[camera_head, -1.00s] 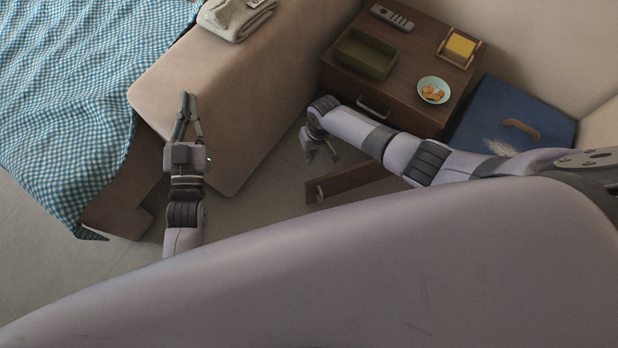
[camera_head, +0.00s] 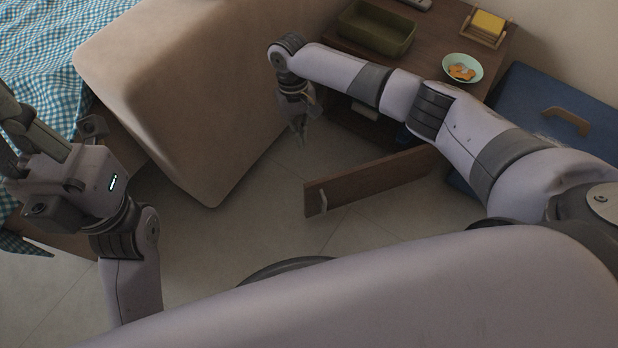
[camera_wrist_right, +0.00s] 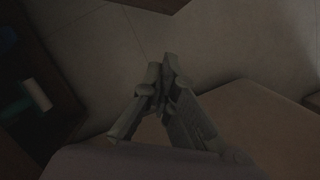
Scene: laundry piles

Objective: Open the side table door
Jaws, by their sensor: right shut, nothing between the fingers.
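The brown wooden side table (camera_head: 440,45) stands at the upper right in the head view, partly hidden by my right arm. Its door (camera_head: 370,182) is swung well out from the front, with a small pale handle (camera_head: 322,201) near its free end. My right gripper (camera_head: 300,135) is shut and empty, pointing down between the sofa and the door, apart from the door. The gripper also shows in the right wrist view (camera_wrist_right: 160,75). My left gripper (camera_head: 12,130) is at the left edge, its fingertips cut off or unclear.
A beige sofa arm (camera_head: 190,80) stands left of the table. On the table are a green tray (camera_head: 375,28), a bowl of snacks (camera_head: 462,68) and a yellow block in a wooden holder (camera_head: 487,24). A blue box (camera_head: 540,100) is at the right. Tiled floor (camera_head: 240,230) is free in front.

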